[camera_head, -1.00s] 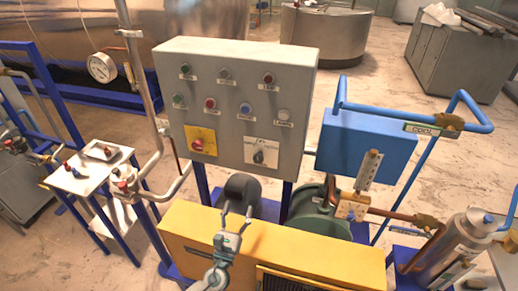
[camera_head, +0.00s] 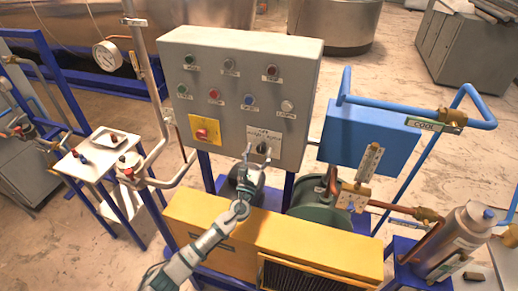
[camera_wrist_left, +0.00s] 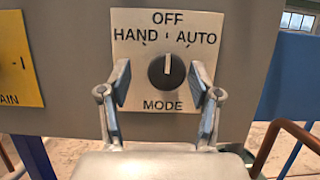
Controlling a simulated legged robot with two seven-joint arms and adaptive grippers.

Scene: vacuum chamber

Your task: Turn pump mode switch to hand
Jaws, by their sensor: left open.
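The pump mode switch (camera_head: 263,148) is a black round knob on a white plate (camera_wrist_left: 190,28) marked OFF, HAND, AUTO and MODE, low on the right of the grey control panel. In the left wrist view the knob (camera_wrist_left: 166,72) has its white pointer line straight up, toward OFF. HAND is at upper left and AUTO at upper right. My left gripper (camera_head: 255,162) is in front of the plate. In the wrist view its open fingers (camera_wrist_left: 160,88) stand either side of the knob, with visible gaps. Contact with the plate cannot be told. My right gripper is not in view.
The grey panel (camera_head: 240,65) carries several coloured buttons and a red knob on a yellow plate (camera_head: 204,130) left of the mode switch. A yellow housing (camera_head: 300,245) lies below. A blue box (camera_head: 365,135) stands at right, with pipes (camera_head: 400,208) below it.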

